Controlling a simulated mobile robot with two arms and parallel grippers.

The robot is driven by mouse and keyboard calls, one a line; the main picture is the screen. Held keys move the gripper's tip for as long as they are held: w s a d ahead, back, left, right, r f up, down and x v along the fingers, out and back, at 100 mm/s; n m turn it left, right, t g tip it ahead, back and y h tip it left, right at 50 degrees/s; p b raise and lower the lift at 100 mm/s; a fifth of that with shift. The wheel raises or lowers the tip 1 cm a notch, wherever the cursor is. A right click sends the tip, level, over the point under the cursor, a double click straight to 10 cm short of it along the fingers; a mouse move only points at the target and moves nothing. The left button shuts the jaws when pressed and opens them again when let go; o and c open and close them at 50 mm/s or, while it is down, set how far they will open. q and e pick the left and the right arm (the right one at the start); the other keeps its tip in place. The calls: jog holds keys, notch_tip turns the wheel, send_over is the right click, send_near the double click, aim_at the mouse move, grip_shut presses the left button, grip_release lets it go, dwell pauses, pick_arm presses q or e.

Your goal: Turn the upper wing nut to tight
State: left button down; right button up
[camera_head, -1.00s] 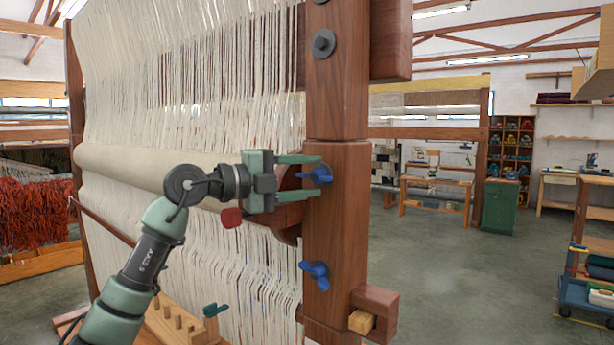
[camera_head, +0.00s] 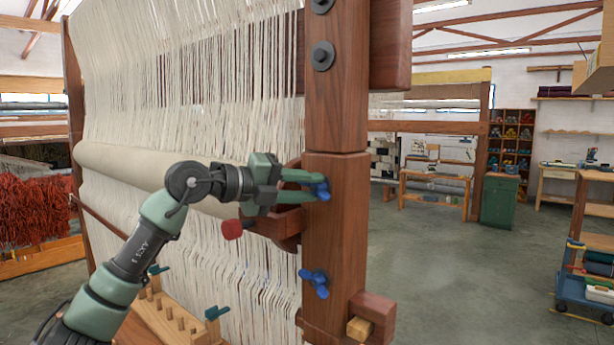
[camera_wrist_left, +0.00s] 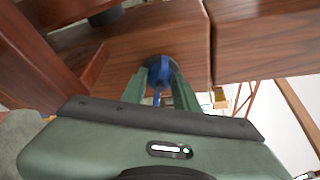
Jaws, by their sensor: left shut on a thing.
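The upper wing nut (camera_head: 323,190) is blue and sits on the front face of the loom's wooden post (camera_head: 336,225). My left gripper (camera_head: 316,187) reaches it from the left, with its green fingers closed on the nut. In the left wrist view the blue nut (camera_wrist_left: 160,74) lies between the two fingertips (camera_wrist_left: 158,86), and the fingers partly hide it. A second blue wing nut (camera_head: 314,282), the lower one, sits further down the same post, apart from the gripper. My right gripper is not in view.
Pale warp threads (camera_head: 190,80) and a cloth roll (camera_head: 125,165) fill the loom behind the arm. A wooden block (camera_head: 372,312) juts from the post low down.

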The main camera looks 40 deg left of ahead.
pick_arm(q)
jog(key=m+y+p, duration=0.1)
jog(key=m+p, duration=0.2)
jog(key=shift+d+r+m+g+y+p, duration=0.15)
jog(key=shift+r+m+g+y+p, duration=0.15)
jog(key=shift+y, duration=0.1)
jog(key=shift+d+m+g+y+p, duration=0.1)
jog(key=shift+m+g+y+p, duration=0.2)
jog(key=shift+m+y+p, duration=0.45)
jog(key=shift+m+p, duration=0.35)
jog(key=shift+m, duration=0.5)
jog(key=shift+d+m+y, duration=0.2)
jog(key=shift+m+y, duration=0.65)
jog(key=shift+m, duration=0.05)
jog(key=shift+d+f+m+y, duration=0.1)
jog(key=shift+m+y, duration=0.3)
jog(key=shift+m, duration=0.2)
jog(key=shift+f+m+y, duration=0.1)
jog(key=shift+m+y, duration=0.5)
jog(key=shift+m, duration=0.3)
jog(key=shift+s+d+m+y+b, duration=0.1)
jog(key=shift+d+m+y+b, duration=0.05)
jog(key=shift+m+y+b, duration=0.7)
jog(key=shift+m, duration=0.25)
jog(key=c, duration=1.1)
grip_release()
